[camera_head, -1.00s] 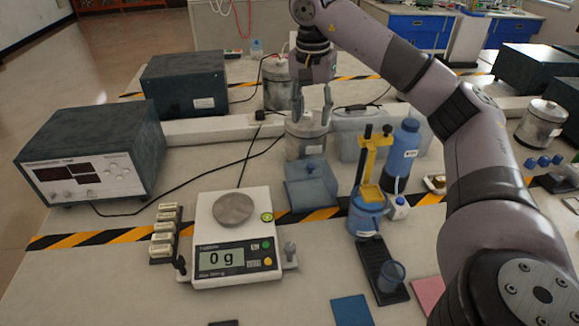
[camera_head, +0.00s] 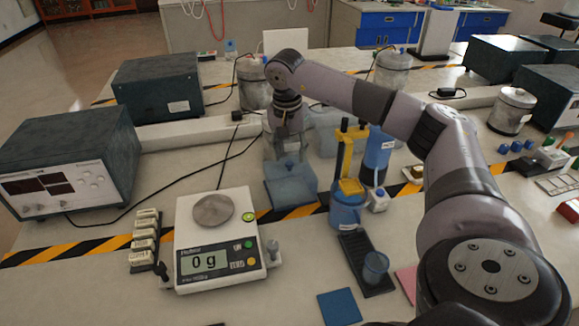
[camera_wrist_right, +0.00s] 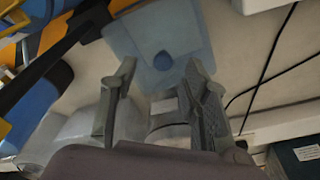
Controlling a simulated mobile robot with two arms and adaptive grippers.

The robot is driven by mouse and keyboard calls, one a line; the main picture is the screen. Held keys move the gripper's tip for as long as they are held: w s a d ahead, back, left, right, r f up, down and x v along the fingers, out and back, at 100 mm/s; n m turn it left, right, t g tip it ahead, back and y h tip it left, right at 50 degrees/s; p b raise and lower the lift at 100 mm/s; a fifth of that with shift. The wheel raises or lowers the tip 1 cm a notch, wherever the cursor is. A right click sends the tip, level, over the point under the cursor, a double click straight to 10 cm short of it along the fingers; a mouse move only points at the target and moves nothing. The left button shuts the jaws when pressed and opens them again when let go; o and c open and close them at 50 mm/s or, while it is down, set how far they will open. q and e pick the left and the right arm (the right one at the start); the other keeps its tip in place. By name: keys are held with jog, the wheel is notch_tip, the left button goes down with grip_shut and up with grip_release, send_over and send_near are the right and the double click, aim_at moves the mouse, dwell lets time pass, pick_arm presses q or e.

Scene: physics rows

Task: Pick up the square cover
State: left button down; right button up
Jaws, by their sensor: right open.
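The square cover (camera_head: 290,185) is a translucent blue box with a small knob on top, standing on the bench right of the balance. It also shows in the right wrist view, where its flat top (camera_wrist_right: 135,35) and darker blue knob (camera_wrist_right: 163,61) are seen. My right gripper (camera_head: 284,150) is above and just behind the cover in the head view, its fingers partly blending with the jar behind. In the wrist view the right gripper (camera_wrist_right: 160,75) is open and empty, fingertips close to the knob, one toward each side of it. My left gripper is not in view.
A balance (camera_head: 218,240) reading 0 g stands left of the cover. A yellow-topped blue device (camera_head: 347,190) and a blue bottle (camera_head: 378,155) stand close on its right. Grey instruments (camera_head: 65,165) are at left. Black cables run across the bench behind the balance.

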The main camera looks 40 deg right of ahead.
aim_at(289, 162)
jog(key=f, duration=0.3)
jog(key=shift+w+d+f, duration=0.15)
jog(key=shift+w+f, duration=0.1)
jog(key=shift+f, duration=0.05)
grip_shut()
dwell(0.6)
